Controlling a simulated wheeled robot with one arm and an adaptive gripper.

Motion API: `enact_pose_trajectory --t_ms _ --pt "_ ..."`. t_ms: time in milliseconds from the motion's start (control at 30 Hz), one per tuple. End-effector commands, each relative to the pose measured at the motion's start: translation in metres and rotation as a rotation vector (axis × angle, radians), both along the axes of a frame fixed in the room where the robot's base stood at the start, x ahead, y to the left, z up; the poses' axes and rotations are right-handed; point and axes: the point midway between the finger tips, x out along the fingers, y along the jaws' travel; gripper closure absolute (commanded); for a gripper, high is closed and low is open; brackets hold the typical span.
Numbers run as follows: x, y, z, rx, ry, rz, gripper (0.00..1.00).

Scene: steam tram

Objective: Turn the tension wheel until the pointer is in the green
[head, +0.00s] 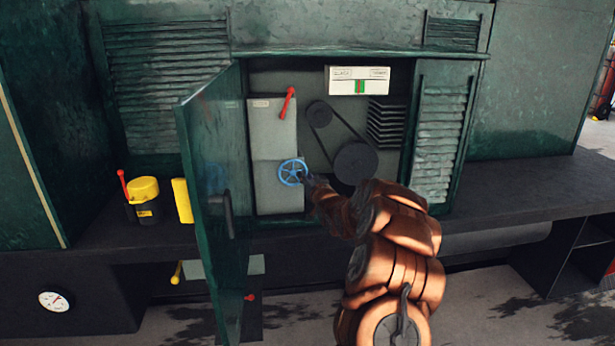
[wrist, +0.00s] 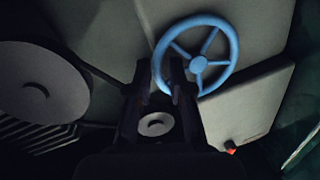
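The blue spoked tension wheel (head: 292,172) is on a grey panel inside the open cabinet. It also shows in the wrist view (wrist: 199,62). My gripper (head: 306,181) is at the wheel's lower right rim. In the wrist view my two dark fingers (wrist: 162,78) stand on either side of the rim, with part of the rim between them. I cannot tell whether they press on it. The white gauge (head: 344,80) is at the cabinet's top right, with a narrow green band near its middle. A thin reddish mark seems to lie at the band, too small to read surely.
The green cabinet door (head: 218,200) stands open left of the wheel. A red lever (head: 287,102) sits above the wheel. A belt and dark pulleys (head: 355,163) are to its right. A yellow-topped can (head: 145,198) stands on the ledge outside the door.

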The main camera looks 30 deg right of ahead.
Motion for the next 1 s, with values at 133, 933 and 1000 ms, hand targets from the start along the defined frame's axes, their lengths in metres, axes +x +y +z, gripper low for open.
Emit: enact_pose_trajectory --t_ms 133,933,1000 --pt "0.0012 -0.0005 0.0004 0.000 -0.001 0.000 0.80" --pt "0.0011 -0.0005 -0.0049 0.056 -0.024 -0.002 1.00" --pt "0.0012 -0.0004 -0.0061 0.089 -0.038 -0.002 1.00"
